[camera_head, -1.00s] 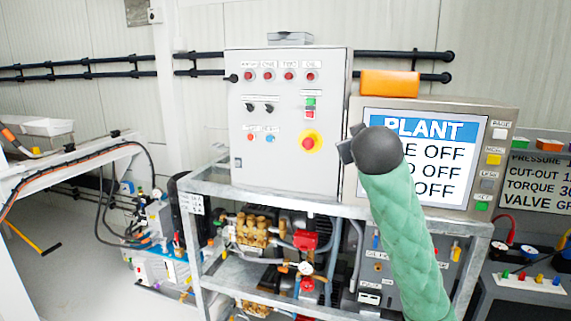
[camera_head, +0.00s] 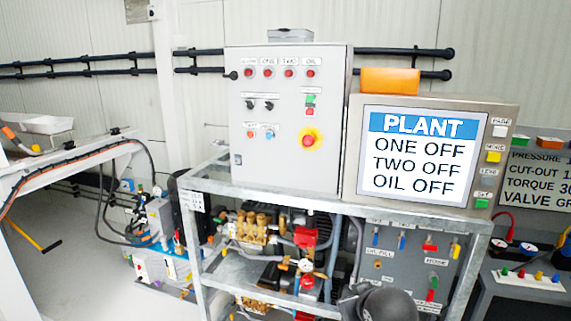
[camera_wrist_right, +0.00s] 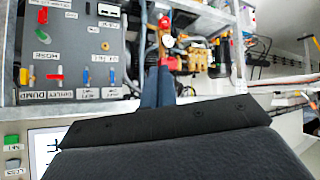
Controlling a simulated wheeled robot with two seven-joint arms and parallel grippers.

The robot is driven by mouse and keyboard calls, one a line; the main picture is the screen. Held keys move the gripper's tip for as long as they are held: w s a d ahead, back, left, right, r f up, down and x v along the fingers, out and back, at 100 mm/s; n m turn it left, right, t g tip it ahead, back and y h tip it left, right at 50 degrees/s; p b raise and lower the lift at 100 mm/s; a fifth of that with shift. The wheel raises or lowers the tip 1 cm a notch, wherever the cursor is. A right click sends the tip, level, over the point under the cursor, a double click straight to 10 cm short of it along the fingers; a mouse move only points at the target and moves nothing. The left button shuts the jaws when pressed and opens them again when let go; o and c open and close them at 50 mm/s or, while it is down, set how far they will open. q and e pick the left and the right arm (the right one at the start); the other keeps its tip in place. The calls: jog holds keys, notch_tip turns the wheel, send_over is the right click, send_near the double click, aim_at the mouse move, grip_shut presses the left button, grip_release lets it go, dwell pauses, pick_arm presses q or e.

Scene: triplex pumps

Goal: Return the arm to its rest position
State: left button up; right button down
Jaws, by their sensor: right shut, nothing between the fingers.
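My right gripper (camera_head: 352,298) is low at the bottom edge of the head view, in front of the pump frame. Its dark rounded wrist shows there, and the rest of my right arm is out of view. The gripper is shut and holds nothing. In the right wrist view a broad dark part of my own wrist fills the bottom. My left gripper is not in view.
A metal pump frame (camera_head: 300,201) carries a grey control cabinet (camera_head: 260,165) and a screen (camera_head: 418,150) reading PLANT, ONE OFF, TWO OFF, OIL OFF. A valve panel (camera_head: 400,270) is close behind my right gripper. Floor (camera_head: 90,265) is open at left.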

jog(key=s+f+m+g, duration=0.1)
jog(key=s+f+g, duration=0.7)
jog(key=s+f, duration=2)
jog(key=s, duration=0.3)
jog(key=shift+s+a+f, duration=0.15)
jog(key=shift+s+a, duration=0.05)
jog(key=shift+s, duration=0.1)
